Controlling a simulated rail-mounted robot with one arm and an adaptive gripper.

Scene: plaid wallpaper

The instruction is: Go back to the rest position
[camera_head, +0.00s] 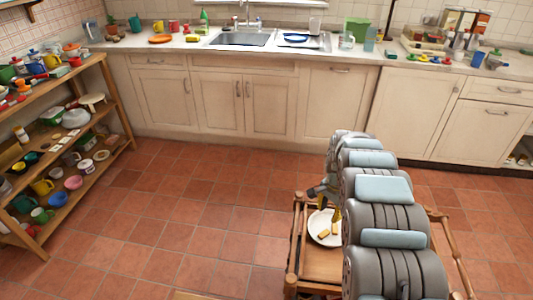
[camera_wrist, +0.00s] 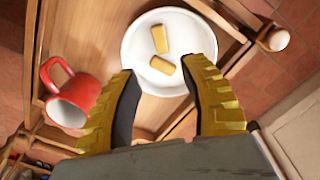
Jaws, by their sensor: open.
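My gripper (camera_wrist: 165,105) is open and empty in the wrist view, with its two yellow fingers apart. Beyond the fingertips a white plate (camera_wrist: 137,40) lies on a wooden cart (camera_wrist: 158,112). Two yellow blocks (camera_wrist: 160,39) rest on the plate. A red mug (camera_wrist: 80,95) lies tilted or is seen from above to the left of the plate. In the head view my arm reaches down over the cart (camera_head: 322,268), and the plate (camera_head: 317,236) shows left of it. My gripper (camera_head: 335,215) is mostly hidden there, close above the plate.
A wooden shelf (camera_head: 118,150) loaded with dishes stands at the left. A counter (camera_head: 285,50) with a sink (camera_head: 240,39) and many items runs along the back. The tiled floor (camera_head: 190,195) between shelf, counter and cart is clear.

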